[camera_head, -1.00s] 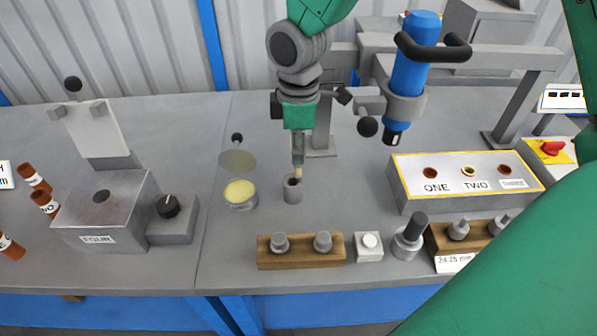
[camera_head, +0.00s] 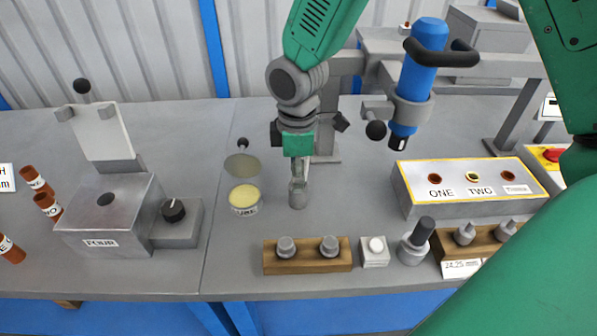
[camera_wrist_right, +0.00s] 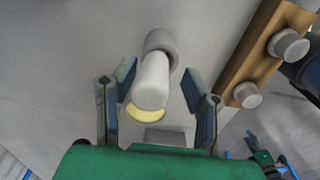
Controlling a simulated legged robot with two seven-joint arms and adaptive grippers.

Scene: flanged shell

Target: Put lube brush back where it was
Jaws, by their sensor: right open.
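The lube brush (camera_head: 300,168) has a pale handle and stands in a small grey cup (camera_head: 297,197); its bristles are hidden inside. In the right wrist view the white handle (camera_wrist_right: 152,82) points toward the camera, with the grey cup (camera_wrist_right: 161,42) behind it. My right gripper (camera_head: 299,158) is directly above the cup, around the handle. In the right wrist view its fingers (camera_wrist_right: 158,80) are open on either side of the handle, with gaps. My left gripper is not in view.
A tin of yellow lube (camera_head: 244,197) stands just left of the cup, its lid raised. A wooden block with pegs (camera_head: 307,257) lies in front. A blue press (camera_head: 414,75) stands behind right, the ONE/TWO box (camera_head: 465,190) right, the FOUR box (camera_head: 110,215) left.

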